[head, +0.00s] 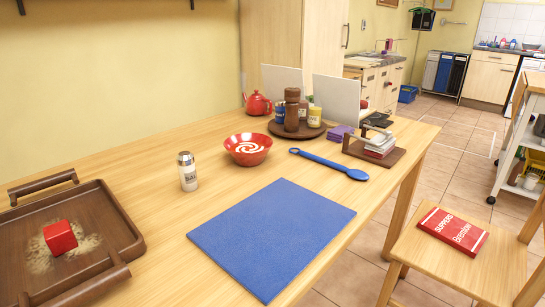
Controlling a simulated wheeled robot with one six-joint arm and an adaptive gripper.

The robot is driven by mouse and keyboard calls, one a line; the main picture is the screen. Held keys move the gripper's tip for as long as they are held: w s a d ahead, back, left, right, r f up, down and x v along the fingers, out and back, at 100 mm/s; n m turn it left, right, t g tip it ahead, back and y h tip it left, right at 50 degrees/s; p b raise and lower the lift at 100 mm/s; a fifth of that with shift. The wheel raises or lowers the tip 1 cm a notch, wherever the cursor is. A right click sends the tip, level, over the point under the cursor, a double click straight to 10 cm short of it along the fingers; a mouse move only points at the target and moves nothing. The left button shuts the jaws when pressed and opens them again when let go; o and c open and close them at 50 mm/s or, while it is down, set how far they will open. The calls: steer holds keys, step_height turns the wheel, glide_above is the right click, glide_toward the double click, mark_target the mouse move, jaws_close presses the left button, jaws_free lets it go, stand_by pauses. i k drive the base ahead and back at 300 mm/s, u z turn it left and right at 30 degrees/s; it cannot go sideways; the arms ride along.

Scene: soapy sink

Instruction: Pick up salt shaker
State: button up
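The salt shaker (188,172) stands upright on the wooden table, left of the middle of the head view. It has a pale body with a dark label and a grey metal-looking top. It stands between the brown tray and the red bowl, apart from both. My gripper is not in view.
The wooden tray (122,226) holds a red cube (60,237). A red bowl (248,149), blue mat (272,232), blue spoon (330,164) and red teapot (258,103) share the table (150,175). A chair (440,265) with a red book (450,230) stands at the right.

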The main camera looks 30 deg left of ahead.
mark_target(185, 159)
steer(key=z, duration=1.55)
steer(key=i, duration=0.65)
steer(key=u, duration=2.5)
